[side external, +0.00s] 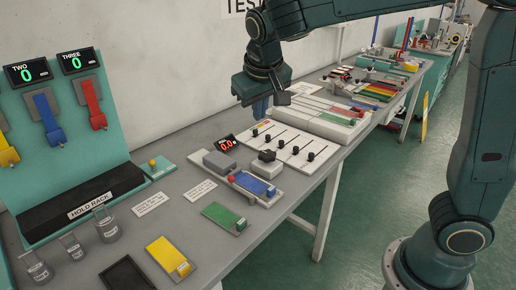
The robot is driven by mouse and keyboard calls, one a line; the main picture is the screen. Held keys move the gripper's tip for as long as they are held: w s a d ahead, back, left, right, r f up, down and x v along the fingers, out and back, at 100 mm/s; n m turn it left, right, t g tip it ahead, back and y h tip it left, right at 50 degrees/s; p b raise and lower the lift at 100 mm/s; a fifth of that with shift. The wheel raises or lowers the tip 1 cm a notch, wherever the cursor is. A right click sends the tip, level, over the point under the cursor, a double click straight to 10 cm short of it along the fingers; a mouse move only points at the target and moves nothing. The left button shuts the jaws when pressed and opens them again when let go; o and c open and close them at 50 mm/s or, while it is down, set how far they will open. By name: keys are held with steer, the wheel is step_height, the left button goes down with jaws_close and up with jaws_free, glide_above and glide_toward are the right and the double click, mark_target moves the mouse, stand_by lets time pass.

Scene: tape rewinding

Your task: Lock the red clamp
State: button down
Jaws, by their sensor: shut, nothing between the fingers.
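A red clamp-like lever (95,105) hangs on a pale plate on the upright teal panel at the left, below the counter marked THREE. Whether it is locked cannot be told. My gripper (260,108) hangs over the table at the upper middle, pointing down. It is shut and empty. It is well to the right of the red lever and apart from it, above the back of a white slider board (290,142).
A blue lever (46,112) and a partly cut-off yellow one (7,152) hang beside the red one. A white wall (180,60) stands behind.

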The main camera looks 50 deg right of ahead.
steer(key=w+a+f+m+h, duration=0.1)
steer(key=w+a+f+h, duration=0.1)
steer(key=w+a+f, duration=0.3)
steer(key=w+a+f+g+h, duration=0.1)
steer(key=w+a+f, duration=0.3)
steer(key=a+f, duration=0.4)
steer(key=shift+w+a+f+m+h, duration=0.15)
steer(key=shift+w+f+m+h, duration=0.25)
steer(key=shift+f, duration=0.45)
steer(key=shift+f, duration=0.1)
steer(key=x, duration=0.9)
steer(key=shift+f, duration=0.15)
steer(key=shift+s+d+f, duration=0.15)
steer(key=shift+d, duration=0.9)
steer(key=shift+s+d, duration=0.2)
steer(key=shift+d, duration=0.35)
steer(key=shift+s+d, duration=0.2)
steer(key=shift+d, duration=0.4)
